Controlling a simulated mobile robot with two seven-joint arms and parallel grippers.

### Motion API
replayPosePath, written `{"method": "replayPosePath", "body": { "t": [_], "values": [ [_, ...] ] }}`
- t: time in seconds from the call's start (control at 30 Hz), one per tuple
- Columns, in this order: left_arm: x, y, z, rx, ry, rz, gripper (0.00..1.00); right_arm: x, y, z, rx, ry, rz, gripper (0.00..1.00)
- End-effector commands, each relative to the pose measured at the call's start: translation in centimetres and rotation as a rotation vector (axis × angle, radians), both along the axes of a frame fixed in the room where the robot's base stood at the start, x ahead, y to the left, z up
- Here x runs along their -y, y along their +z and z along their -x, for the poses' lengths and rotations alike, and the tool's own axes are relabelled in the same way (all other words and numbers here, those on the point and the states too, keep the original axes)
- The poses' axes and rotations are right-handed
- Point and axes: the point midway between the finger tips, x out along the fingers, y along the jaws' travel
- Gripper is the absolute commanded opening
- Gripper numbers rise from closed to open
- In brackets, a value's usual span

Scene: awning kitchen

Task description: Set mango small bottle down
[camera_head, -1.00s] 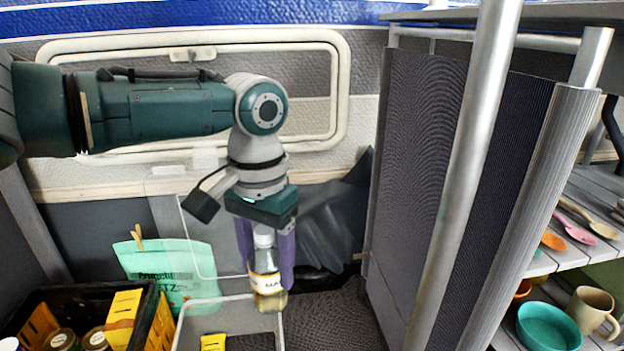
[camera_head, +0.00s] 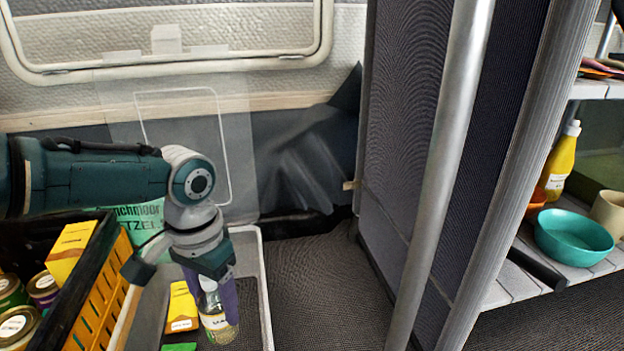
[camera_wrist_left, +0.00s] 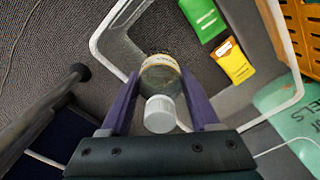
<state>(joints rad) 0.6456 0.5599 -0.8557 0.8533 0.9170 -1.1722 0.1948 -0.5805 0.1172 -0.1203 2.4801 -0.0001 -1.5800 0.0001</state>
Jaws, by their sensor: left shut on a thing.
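The mango small bottle (camera_head: 217,318) is a clear bottle with a white cap and a pale label. My left gripper (camera_head: 213,300) points down and is shut on it, with a purple finger on each side. In the left wrist view the bottle (camera_wrist_left: 160,80) stands between the fingers (camera_wrist_left: 160,112), its white cap toward the camera. The bottle is upright, over or inside the grey bin with a white rim (camera_head: 264,290). I cannot tell whether its base touches the bin floor. My right gripper is not in view.
A yellow box (camera_head: 181,308) and a green box (camera_wrist_left: 204,18) lie in the bin. A black and yellow crate (camera_head: 100,290) with cans stands left. A metal pole (camera_head: 437,170) and dark panel stand right. A shelf with a teal bowl (camera_head: 573,238) and yellow bottle (camera_head: 560,165) is beyond.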

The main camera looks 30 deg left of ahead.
Motion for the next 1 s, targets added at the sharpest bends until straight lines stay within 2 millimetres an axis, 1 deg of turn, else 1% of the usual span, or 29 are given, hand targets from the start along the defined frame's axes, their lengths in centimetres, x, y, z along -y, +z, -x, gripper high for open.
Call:
{"method": "replayPosePath", "body": {
  "t": [0.03,0.1,0.2,0.37,0.47,0.6,0.67,0.83,1.0],
  "values": [
    [0.0,-2.3,0.0,-0.001,-0.001,0.0,0.0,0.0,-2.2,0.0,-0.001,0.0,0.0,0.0],
    [0.1,-3.4,0.0,0.0,-0.001,0.001,0.0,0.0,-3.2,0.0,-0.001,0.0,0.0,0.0],
    [0.0,-4.3,0.0,0.001,-0.001,0.001,0.0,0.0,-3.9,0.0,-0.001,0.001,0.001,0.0],
    [0.0,-4.9,0.0,0.0,-0.001,0.001,0.0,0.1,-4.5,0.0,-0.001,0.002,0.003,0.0],
    [0.0,-6.2,0.0,0.0,-0.001,0.001,0.0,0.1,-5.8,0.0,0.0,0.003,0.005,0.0],
    [0.0,-8.6,0.0,0.0,0.0,0.001,0.0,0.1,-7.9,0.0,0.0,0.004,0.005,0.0],
    [0.0,-8.9,0.0,0.0,0.0,0.0,0.0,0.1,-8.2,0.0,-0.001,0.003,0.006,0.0],
    [0.0,-8.5,0.0,0.001,0.0,0.001,0.0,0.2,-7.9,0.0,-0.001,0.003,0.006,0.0],
    [0.0,-8.8,-0.1,0.0,0.002,0.001,0.0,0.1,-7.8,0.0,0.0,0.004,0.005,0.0]
  ]
}}
